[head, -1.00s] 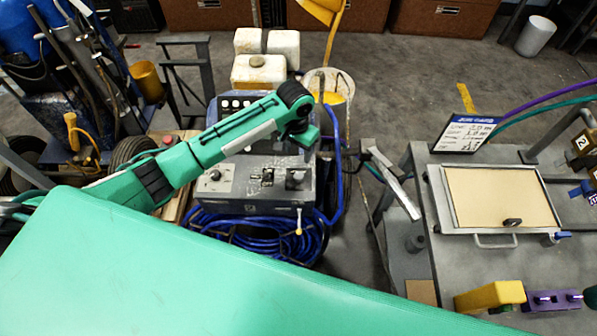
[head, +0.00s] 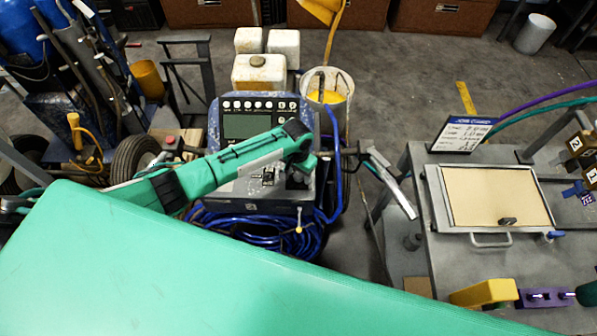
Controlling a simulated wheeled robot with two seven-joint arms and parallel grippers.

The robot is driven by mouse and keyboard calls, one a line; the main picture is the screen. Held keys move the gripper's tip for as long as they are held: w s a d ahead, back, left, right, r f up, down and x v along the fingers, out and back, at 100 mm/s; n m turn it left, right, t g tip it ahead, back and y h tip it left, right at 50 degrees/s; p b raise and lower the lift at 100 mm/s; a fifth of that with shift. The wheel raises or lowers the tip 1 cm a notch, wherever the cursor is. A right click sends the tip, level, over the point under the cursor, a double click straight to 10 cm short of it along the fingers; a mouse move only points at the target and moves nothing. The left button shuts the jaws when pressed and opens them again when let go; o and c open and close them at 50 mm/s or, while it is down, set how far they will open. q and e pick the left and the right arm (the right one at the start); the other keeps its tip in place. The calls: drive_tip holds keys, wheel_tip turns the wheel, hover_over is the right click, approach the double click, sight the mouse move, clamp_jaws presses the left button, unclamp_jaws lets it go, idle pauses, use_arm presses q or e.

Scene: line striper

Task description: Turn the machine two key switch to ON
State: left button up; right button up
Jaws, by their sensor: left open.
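A striping machine stands in the middle, with a display panel (head: 248,124) at the back and a grey control box (head: 232,208) in front. A small switch fitting (head: 266,177) shows on top of the box; I cannot tell whether it is the key switch or how it is set. My left arm reaches in from the left across the machine. My left gripper (head: 303,167) is open over the right part of the box, and its fingertips are hard to make out. The arm hides the box's left top and part of the panel. My right gripper is not in view.
A coiled blue hose (head: 250,232) lies below the control box. White jugs (head: 265,73) and a paint bucket (head: 334,88) stand behind. A grey bench (head: 438,260) at right holds a framed board (head: 495,197) and a job card (head: 463,134). My green body covers the lower left.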

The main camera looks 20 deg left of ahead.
use_arm(q)
drive_tip(key=c, duration=0.9)
drive_tip(key=shift+c, duration=0.3)
drive_tip(key=shift+m, duration=0.9)
drive_tip(key=m, duration=0.7)
drive_tip(key=shift+w+m, duration=0.1)
drive_tip(key=shift+m, duration=1.4)
